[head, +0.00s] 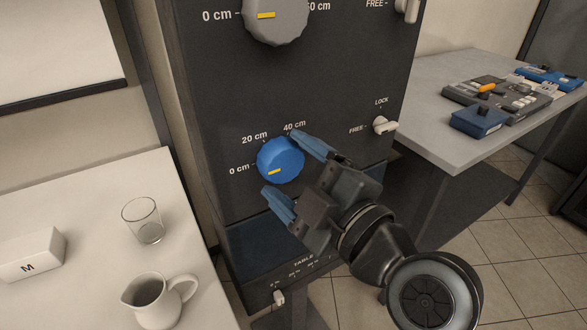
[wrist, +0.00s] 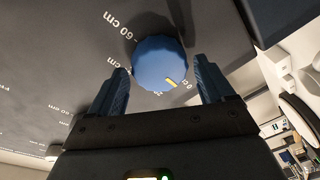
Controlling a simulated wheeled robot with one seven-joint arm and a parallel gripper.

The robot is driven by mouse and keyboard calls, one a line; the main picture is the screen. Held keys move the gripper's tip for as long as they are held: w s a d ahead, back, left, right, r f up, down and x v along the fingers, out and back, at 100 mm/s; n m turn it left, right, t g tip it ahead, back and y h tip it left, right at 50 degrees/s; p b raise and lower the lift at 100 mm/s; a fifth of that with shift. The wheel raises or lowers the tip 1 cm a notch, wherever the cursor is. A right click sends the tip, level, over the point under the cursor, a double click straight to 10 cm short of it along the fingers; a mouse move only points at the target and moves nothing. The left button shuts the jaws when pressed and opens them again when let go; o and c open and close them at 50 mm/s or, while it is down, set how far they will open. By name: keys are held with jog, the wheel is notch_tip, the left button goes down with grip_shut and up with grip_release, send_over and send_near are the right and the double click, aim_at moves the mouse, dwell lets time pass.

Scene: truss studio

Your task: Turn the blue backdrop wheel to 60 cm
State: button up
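The blue wheel (head: 280,160) is a ridged knob on the front of the dark cabinet, with a yellow pointer mark toward the 0 cm label. Labels for 0, 20 and 40 cm show around it in the head view. In the wrist view the wheel (wrist: 158,62) lies between my fingers, and a 60 cm label (wrist: 122,27) shows beyond it. My gripper (head: 282,164) is open, with one blue-grey finger on each side of the wheel. Gaps show between the fingers and the wheel in the wrist view. I cannot tell how far the fingertips reach along its depth.
A grey wheel (head: 275,18) sits above, its pointer near 0 cm. A white LOCK/FREE lever (head: 385,125) is right of the blue wheel. A smaller knob (head: 279,297) is below. A glass (head: 143,220) and a jug (head: 157,300) stand on the left table. Control boxes lie on the right table (head: 440,145).

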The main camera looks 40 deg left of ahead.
jog(key=c, duration=0.8)
